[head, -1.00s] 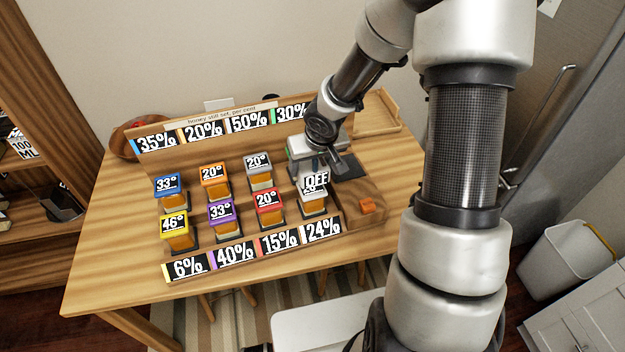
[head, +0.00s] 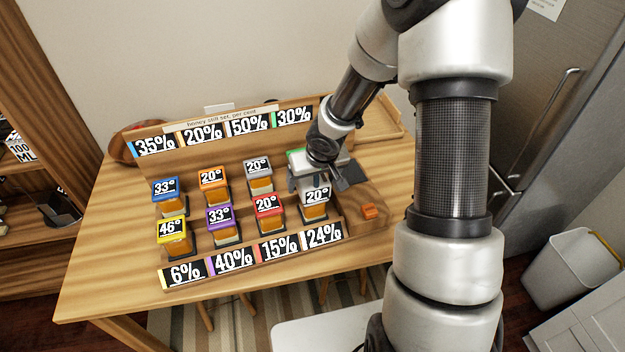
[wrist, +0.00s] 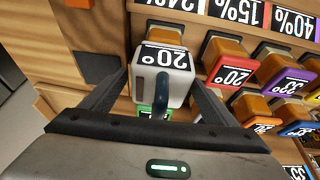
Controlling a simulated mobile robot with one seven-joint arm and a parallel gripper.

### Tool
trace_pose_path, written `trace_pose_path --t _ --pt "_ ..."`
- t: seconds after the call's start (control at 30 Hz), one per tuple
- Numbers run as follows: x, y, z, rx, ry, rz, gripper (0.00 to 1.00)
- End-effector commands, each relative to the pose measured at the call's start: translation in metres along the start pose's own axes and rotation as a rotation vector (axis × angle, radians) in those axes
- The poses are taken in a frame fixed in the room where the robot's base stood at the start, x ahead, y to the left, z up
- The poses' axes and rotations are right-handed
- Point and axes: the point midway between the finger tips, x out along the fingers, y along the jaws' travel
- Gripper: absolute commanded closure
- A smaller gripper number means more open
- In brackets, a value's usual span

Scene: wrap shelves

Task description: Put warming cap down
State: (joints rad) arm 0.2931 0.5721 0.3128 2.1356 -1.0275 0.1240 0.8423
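The warming cap appears to be the pale block (wrist: 168,88) with a dark blue-grey curved handle in the wrist view. It is at the white-topped amber jar marked 20° (head: 315,211), at the right end of the front row. I cannot tell where the cap ends and the jar's own lid begins. My gripper (head: 319,180) is above this jar. In the wrist view its two fingers (wrist: 160,78) are wide apart, one on each side of the block, and look open. The handle stands between them with room around it. My wrist partly hides the cap in the head view.
A red-lidded jar (head: 267,213) stands close to the left. A jar with a green edge (head: 295,154) is behind, partly hidden. More coloured jars fill the wooden stand. The table's front left is clear.

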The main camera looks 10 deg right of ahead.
Motion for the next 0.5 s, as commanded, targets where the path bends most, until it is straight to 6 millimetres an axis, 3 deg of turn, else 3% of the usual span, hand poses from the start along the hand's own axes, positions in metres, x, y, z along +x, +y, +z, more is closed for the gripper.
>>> trace_pose_path --t 0.27,0.5 --pt "-0.009 0.000 -0.003 0.001 0.001 0.001 0.19" --pt "-0.058 0.001 -0.004 0.004 0.002 0.002 0.19"
